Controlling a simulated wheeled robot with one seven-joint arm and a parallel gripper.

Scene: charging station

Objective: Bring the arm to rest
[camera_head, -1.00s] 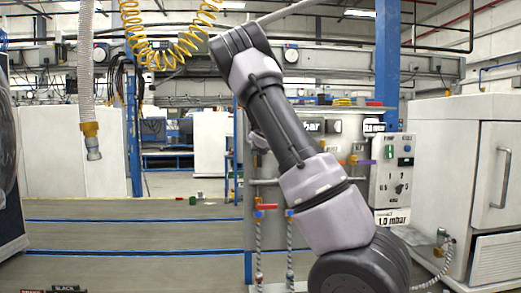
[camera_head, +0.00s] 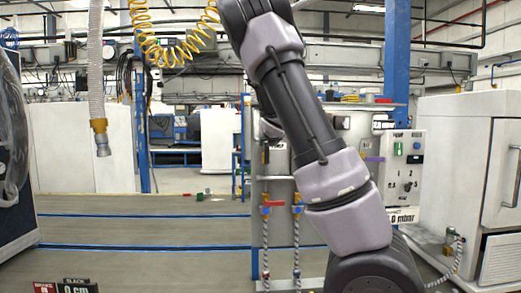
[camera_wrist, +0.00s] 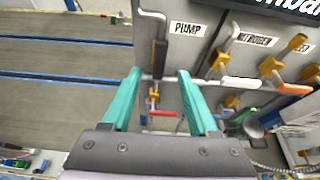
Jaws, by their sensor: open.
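My gripper (camera_wrist: 156,98) shows in the wrist view with its two teal fingers apart and nothing held between them. Beyond the fingers is a panel (camera_wrist: 205,45) with a "PUMP" label and several orange-handled valves. A red-handled valve (camera_wrist: 163,113) on a pipe shows between and beyond the fingertips. I cannot tell how far the fingers are from the panel. In the head view my arm rises from the lower right and leans to the upper left, and my gripper is out of that view.
A control box (camera_head: 401,165) and a white cabinet (camera_head: 462,150) stand at the right. Hoses (camera_head: 266,245) run down from the valve panel. A hanging hose (camera_head: 96,80) and a yellow coiled line (camera_head: 150,45) hang at the left.

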